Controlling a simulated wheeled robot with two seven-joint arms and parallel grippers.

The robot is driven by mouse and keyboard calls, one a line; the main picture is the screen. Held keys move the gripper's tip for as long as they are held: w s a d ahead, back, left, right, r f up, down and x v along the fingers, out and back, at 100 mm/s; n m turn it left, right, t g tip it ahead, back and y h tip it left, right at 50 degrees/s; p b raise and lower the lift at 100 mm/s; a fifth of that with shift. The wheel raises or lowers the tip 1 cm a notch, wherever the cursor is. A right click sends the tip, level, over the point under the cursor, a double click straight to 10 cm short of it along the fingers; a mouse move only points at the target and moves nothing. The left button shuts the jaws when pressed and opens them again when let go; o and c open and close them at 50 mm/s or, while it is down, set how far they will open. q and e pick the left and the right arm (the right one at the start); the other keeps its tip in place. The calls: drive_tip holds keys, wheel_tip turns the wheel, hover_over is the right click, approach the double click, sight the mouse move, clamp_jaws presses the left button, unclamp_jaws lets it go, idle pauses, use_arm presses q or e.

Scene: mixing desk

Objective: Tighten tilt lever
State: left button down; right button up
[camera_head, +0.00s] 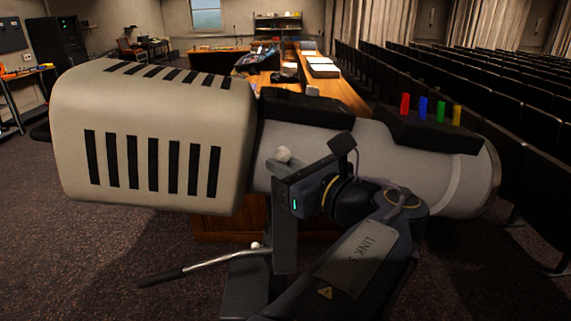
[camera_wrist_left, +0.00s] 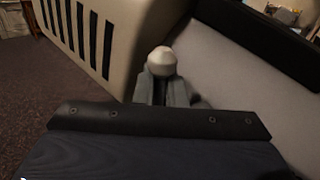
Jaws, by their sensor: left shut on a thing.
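A pale rounded knob (camera_head: 283,154), which looks like the end of the tilt lever, stands against the side of the large spotlight (camera_head: 330,135). My left gripper (camera_head: 284,172) is shut on it from below, with the arm coming up from the bottom of the picture. In the left wrist view, the knob (camera_wrist_left: 162,60) sticks out just past the two grey fingertips (camera_wrist_left: 162,88). The lever's shaft is hidden by the fingers and gripper body. My right gripper is not in view.
The spotlight's vented beige housing (camera_head: 150,140) fills the left, close to my gripper. A thin handle with a black grip (camera_head: 160,277) reaches out to the lower left. Coloured tabs (camera_head: 422,108) stand on top. Rows of black seats (camera_head: 470,90) lie behind right.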

use_arm(q)
drive_tip(key=a+f+n+g+h+b, duration=0.2)
drive_tip(key=a+f+n+h+b, duration=0.2)
drive_tip(key=n+h, duration=0.4)
drive_tip(key=shift+s+a+f+n+h+b, duration=0.3)
drive_tip(key=shift+a+n+h+b, duration=0.15)
drive_tip(key=shift+n, duration=0.35)
drive_tip(key=shift+d, duration=0.1)
idle(0.5)
drive_tip(key=c, duration=1.6)
unclamp_jaws()
